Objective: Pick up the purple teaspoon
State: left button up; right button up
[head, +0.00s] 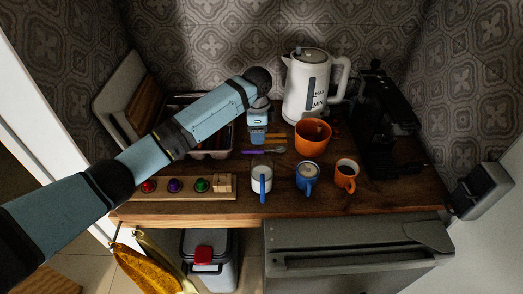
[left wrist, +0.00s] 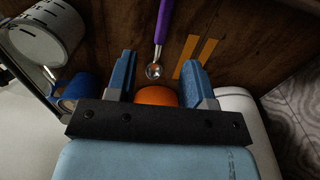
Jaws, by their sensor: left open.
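The purple teaspoon (head: 252,152) lies on the wooden counter, its purple handle to the left and its metal bowl to the right. In the left wrist view the purple teaspoon (left wrist: 163,28) lies beyond the fingertips, with its shiny bowl nearest me, roughly in line with the gap. My left gripper (head: 257,138) hovers pointing down just behind the teaspoon. Its blue fingers are apart and nothing is held between them in the left wrist view (left wrist: 158,62). My right gripper is not in view.
An orange mug (head: 312,138) stands close right of the gripper, with a white kettle (head: 306,85) behind. A white cup (head: 261,181), a blue mug (head: 307,178) and a small orange cup (head: 345,176) stand in front. Two orange strips (left wrist: 196,55) lie beside the teaspoon.

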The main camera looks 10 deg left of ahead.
aim_at(258, 150)
pick_arm(q)
notch_tip(258, 150, down, 7)
jog(key=shift+w+r, duration=0.1)
jog(key=shift+w, duration=0.05)
dwell(0.4)
grip_shut()
